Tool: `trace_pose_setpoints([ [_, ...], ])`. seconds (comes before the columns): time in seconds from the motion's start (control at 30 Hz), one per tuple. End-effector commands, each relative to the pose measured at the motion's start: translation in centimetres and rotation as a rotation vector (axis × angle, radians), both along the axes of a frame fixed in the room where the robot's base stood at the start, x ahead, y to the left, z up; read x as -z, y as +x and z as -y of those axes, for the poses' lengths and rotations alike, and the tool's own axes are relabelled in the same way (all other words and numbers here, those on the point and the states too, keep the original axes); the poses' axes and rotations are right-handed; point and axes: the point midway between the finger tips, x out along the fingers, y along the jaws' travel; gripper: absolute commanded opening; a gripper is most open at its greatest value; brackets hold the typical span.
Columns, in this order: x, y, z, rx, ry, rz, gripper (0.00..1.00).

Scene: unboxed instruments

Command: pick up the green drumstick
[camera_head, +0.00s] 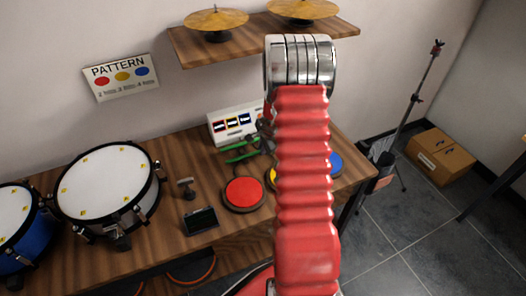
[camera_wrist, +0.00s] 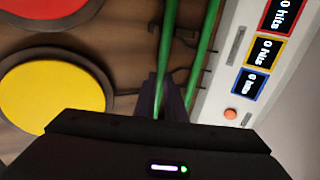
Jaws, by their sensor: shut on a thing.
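Two green drumsticks show side by side in the wrist view. One drumstick (camera_wrist: 168,45) runs down between my fingers, and the other drumstick (camera_wrist: 204,45) passes just to its right. My gripper (camera_wrist: 164,100) is shut on the first one, with its fingertips partly hidden by the dark gripper body. In the head view the green drumsticks (camera_head: 240,157) lie near the white counter box, their right ends hidden by my red arm. My gripper is mostly hidden behind that arm there. I cannot tell whether the held stick is clear of the table.
The white counter box (camera_head: 228,121) stands just behind the sticks. A red pad (camera_head: 244,194), yellow pad (camera_wrist: 55,95) and blue pad (camera_head: 335,164) lie in front. Snare drum (camera_head: 105,180), small dark screen (camera_head: 200,221) and wooden shelf with cymbals (camera_head: 190,46) are nearby.

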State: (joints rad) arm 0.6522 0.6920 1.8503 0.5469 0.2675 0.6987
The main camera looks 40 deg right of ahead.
Motion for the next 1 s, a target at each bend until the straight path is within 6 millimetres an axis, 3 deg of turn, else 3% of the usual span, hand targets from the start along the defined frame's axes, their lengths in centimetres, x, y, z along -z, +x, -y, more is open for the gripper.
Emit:
trace_pose_setpoints([
  [0.57, -0.2, 0.0, 0.0, -0.001, -0.001, 0.001, 0.0],
  [0.77, -2.0, 0.1, 0.0, -0.002, -0.001, 0.002, 0.0],
  [1.0, -6.0, 0.1, 0.0, -0.001, -0.002, 0.002, 0.0],
])
